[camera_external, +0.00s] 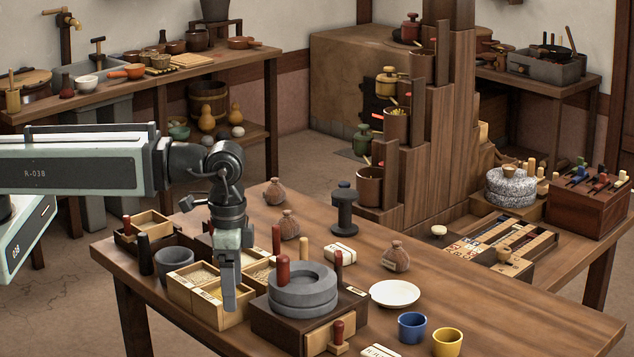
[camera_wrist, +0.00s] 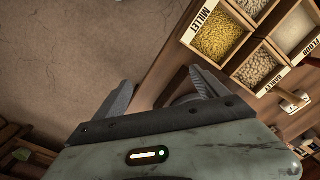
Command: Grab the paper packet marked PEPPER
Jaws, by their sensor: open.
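A small white packet (camera_external: 340,253) with a dark band lies on the table behind the round grey quern. A second white item (camera_external: 380,350) with dark lettering lies at the front, cut off by the lower frame edge. The lettering is too small to read, so I cannot tell which is marked PEPPER. My gripper (camera_external: 229,300) points down at the front left of the table, beside the grain boxes and left of both white items. In the wrist view my gripper (camera_wrist: 163,92) has its fingers apart with nothing between them; neither white item shows there.
Wooden grain boxes, one labelled MILLET (camera_wrist: 216,37), stand beside the gripper. The grey quern (camera_external: 302,290) with upright red handles stands between gripper and packets. A white plate (camera_external: 395,294), blue cup (camera_external: 412,328), yellow cup (camera_external: 447,342) and several brown pouches are nearby. The table's right is clearer.

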